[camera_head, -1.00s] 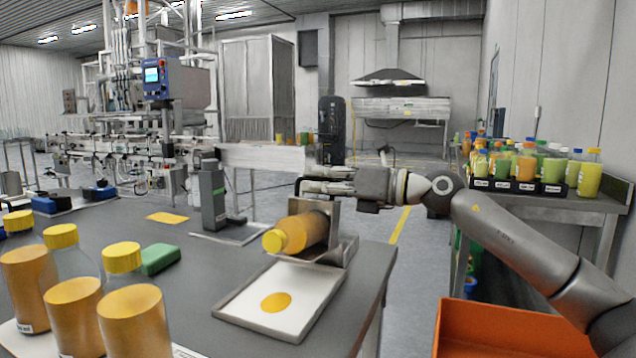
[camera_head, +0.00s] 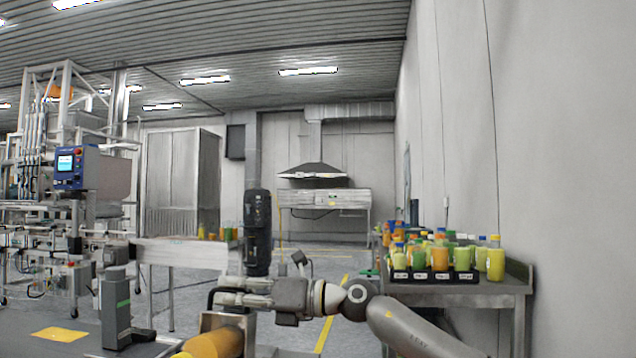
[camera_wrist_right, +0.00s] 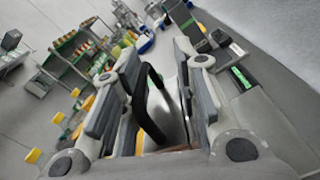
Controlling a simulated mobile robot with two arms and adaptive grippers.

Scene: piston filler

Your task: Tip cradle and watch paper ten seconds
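An orange-filled bottle (camera_head: 214,343) lies tilted in the metal cradle (camera_head: 210,321) at the bottom edge of the head view, its yellow cap cut by the frame. My right gripper (camera_head: 226,291) is at the top of the cradle, by a black handle (camera_head: 211,300). In the right wrist view, the two fingers (camera_wrist_right: 158,92) stand apart on either side of the black handle (camera_wrist_right: 150,112), with a gap beside it. Whether a finger touches the handle I cannot tell. My left gripper is not in view.
A grey upright device (camera_head: 115,308) stands on the dark table (camera_head: 30,325) left of the cradle, near a yellow sheet (camera_head: 61,334). A side table (camera_head: 515,282) with several juice bottles stands at the right. Open floor lies beyond.

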